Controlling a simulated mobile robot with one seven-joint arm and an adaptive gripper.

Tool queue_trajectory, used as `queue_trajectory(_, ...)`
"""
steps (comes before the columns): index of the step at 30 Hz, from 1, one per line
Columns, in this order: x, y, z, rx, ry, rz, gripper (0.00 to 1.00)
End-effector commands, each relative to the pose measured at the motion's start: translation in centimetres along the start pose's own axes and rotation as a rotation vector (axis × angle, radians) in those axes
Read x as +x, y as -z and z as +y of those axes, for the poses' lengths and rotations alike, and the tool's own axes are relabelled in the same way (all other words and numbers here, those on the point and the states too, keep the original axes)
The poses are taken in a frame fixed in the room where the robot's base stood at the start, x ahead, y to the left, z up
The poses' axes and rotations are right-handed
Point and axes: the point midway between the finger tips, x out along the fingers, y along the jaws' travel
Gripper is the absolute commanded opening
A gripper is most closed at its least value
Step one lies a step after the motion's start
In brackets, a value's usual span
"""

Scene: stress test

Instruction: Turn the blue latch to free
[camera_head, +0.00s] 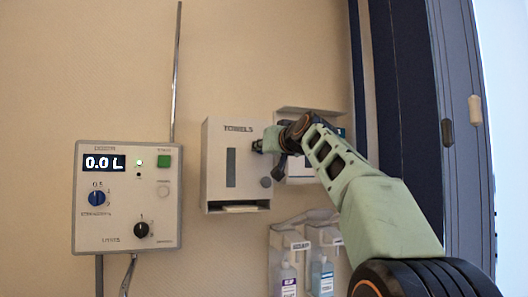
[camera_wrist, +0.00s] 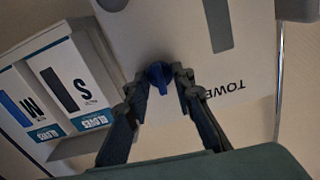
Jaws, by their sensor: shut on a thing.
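The blue latch (camera_wrist: 158,74) sits on the front of the white towel dispenser (camera_head: 222,140), which is marked TOWELS. In the wrist view the dispenser (camera_wrist: 180,35) appears roughly upside down. My gripper (camera_wrist: 160,80) has one finger on each side of the latch and is shut on it. In the head view my gripper (camera_head: 264,145) is at the dispenser's upper right front and hides the latch. The latch's pointed end shows between the fingers in the wrist view.
A glove box holder (camera_wrist: 62,90) is beside the dispenser. Bottle holders (camera_head: 305,245) hang below. A control panel (camera_head: 127,197) with a 0.0 L display and knobs is on the left wall. A dark door frame (camera_head: 405,95) stands at the right.

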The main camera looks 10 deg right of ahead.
Motion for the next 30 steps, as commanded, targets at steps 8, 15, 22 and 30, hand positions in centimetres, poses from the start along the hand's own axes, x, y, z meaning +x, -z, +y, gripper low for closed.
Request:
queue_trajectory(8,0.04,-0.12,0.02,-0.077,0.0,-0.002,0.0)
queue_trajectory(15,0.04,-0.09,0.02,-0.091,0.0,-0.002,0.0)
queue_trajectory(22,0.04,-0.08,0.02,-0.09,0.0,-0.002,0.0)
queue_trajectory(30,0.03,-0.06,0.01,-0.089,0.0,-0.001,0.41)
